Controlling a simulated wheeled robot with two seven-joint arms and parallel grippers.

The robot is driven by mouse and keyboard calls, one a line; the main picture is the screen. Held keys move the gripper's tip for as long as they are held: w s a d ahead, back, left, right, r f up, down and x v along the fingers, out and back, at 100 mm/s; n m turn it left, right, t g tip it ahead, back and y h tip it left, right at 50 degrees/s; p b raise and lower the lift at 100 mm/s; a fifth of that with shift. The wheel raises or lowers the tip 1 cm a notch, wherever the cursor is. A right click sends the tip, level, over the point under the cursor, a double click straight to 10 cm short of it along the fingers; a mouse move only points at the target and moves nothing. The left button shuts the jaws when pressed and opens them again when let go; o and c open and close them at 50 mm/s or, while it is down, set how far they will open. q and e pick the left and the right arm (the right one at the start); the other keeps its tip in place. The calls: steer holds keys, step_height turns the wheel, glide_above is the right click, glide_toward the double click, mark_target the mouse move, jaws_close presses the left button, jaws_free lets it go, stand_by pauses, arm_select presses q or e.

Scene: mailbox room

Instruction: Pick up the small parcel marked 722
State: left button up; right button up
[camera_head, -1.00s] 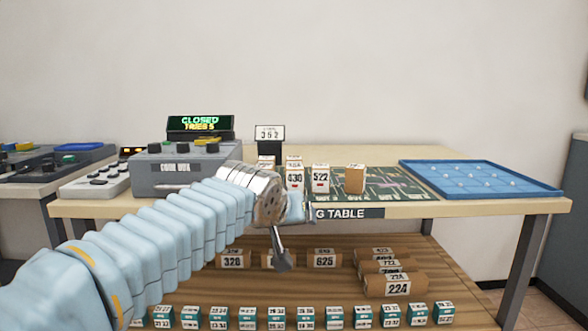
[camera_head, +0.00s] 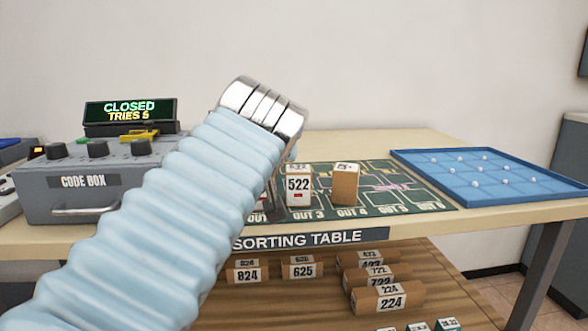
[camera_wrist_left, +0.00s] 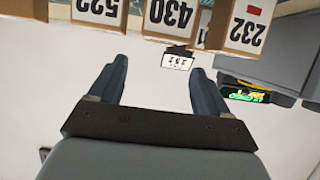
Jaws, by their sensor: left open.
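A brown parcel (camera_head: 372,281) with a 722 label lies on the lower shelf at the right. It is in a row between the 224 parcel (camera_head: 388,301) in front and another behind. My left gripper (camera_wrist_left: 158,68) is open and empty in the left wrist view. In the head view it is mostly hidden behind my left arm, with one finger showing above the table, close to the 522 parcel (camera_head: 298,186). The wrist view appears upside down and shows upright parcels marked 522 (camera_wrist_left: 96,12), 430 (camera_wrist_left: 172,18) and 232 (camera_wrist_left: 248,28). My right gripper is out of view.
The sorting table (camera_head: 410,140) stands above the shelf. It holds a code box (camera_head: 120,187) at left, a green mat (camera_head: 415,198), an unmarked-faced parcel (camera_head: 345,185) and a blue tray (camera_head: 490,178) at right. Parcels 824 (camera_head: 246,271) and 625 (camera_head: 303,268) are on the shelf.

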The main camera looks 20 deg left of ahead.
arm_select(q)
steer(key=x, duration=0.9)
steer(key=shift+w, duration=0.15)
steer(key=shift+d, duration=0.1)
steer(key=shift+c, duration=0.2)
steer(key=c, duration=1.2)
steer(key=shift+o, duration=0.2)
